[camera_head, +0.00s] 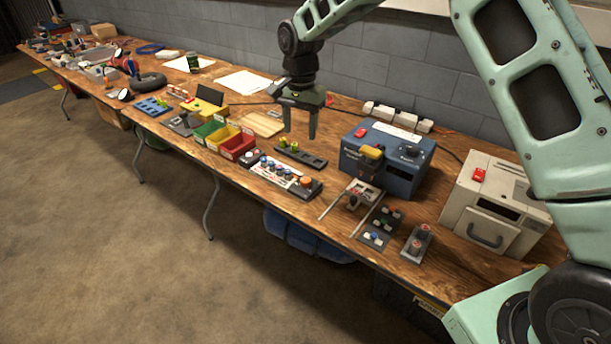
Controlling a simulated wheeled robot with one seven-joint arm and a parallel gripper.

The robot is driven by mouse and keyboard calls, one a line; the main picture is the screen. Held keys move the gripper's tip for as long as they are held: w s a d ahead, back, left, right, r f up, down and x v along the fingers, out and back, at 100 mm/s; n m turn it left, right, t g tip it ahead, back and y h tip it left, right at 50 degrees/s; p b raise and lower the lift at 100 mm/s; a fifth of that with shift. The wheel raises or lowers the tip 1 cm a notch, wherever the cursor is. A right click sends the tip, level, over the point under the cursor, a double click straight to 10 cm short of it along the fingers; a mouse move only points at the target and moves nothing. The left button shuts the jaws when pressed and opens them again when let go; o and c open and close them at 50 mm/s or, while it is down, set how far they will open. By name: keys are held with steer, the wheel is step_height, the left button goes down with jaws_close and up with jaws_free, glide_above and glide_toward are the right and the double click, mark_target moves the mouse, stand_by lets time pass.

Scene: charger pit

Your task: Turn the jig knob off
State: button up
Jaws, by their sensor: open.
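My gripper (300,132) is open and empty, fingers pointing down, above the middle of the table near the back wall. Below it is a dark strip with yellow-green pieces (291,145). To its right stands a blue box (395,181) with a red switch (361,132), a dark round knob-like part (412,152) and a yellow-topped part (372,152) at its front. A white panel with several coloured knobs (283,172) lies in front of my gripper. I cannot tell which of these is the jig knob, nor any knob's setting.
A cream box with a handle (492,209) stands right of the blue box. Small button blocks (376,238) and a grey block with red buttons (416,243) lie at the front edge. Green, yellow and red bins (238,146) stand left. The long wooden table (338,222) is crowded.

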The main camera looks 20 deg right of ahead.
mark_target(306, 179)
steer(key=shift+m, duration=0.7)
steer(key=w+f+p, duration=0.1)
steer(key=f, duration=0.5)
steer(key=d+f, duration=0.1)
steer(key=f, duration=0.5)
steer(key=w+d+f+p, duration=0.1)
steer(key=f, duration=0.5)
steer(key=shift+w+d+f+p, duration=0.1)
steer(key=shift+w+f+p, duration=0.2)
steer(key=shift+f, duration=0.1)
steer(key=c, duration=1)
